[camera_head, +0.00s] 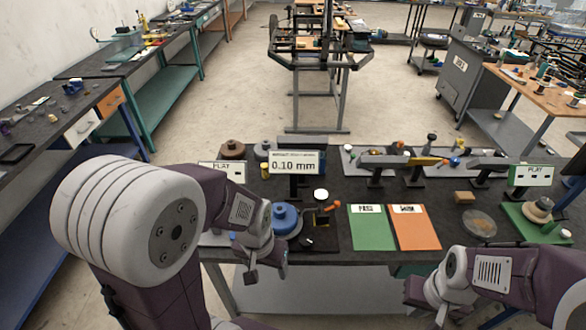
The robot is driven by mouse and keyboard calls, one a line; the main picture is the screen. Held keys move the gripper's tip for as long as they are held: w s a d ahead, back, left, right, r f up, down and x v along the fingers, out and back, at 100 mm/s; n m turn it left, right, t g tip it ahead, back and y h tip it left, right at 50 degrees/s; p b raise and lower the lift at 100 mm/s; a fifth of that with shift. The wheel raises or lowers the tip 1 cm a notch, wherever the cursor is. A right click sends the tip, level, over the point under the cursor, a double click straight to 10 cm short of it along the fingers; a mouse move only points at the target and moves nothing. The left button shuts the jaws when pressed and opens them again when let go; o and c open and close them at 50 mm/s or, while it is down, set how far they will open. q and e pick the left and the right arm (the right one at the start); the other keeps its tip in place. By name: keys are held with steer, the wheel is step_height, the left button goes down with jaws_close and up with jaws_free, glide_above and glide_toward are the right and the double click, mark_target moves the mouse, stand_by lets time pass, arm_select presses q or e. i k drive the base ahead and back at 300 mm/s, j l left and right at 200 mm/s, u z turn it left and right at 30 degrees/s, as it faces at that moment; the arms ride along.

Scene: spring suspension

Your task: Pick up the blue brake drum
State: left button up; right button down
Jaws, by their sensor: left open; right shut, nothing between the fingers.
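The blue brake drum (285,218) stands on the dark workbench (343,188), left of the green mat. My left gripper (265,276) is at the bench's front edge, in front of and slightly left of the drum, and apart from it. Its fingers are open and empty. The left wrist covers the bench just left of the drum. My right gripper (440,316) is low at the right, in front of the bench and far from the drum. It is shut and holds nothing.
A green mat (372,235) and an orange mat (414,236) lie right of the drum. A display reading 0.10 mm (294,162) stands behind it. A small black fixture with an orange knob (332,206) is close on its right. Metal fixtures (376,172) line the back right.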

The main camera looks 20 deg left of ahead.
mark_target(284, 217)
steer(key=k+j, duration=0.1)
steer(key=j, duration=0.3)
steer(key=k+j, duration=0.1)
steer(key=j, duration=0.3)
steer(key=k+j, duration=0.1)
steer(key=j, duration=0.3)
steer(key=k+j+z, duration=0.1)
steer(key=j, duration=0.25)
steer(key=k+j, duration=0.1)
steer(key=j, duration=0.3)
steer(key=k+j, duration=0.1)
steer(key=j, duration=0.3)
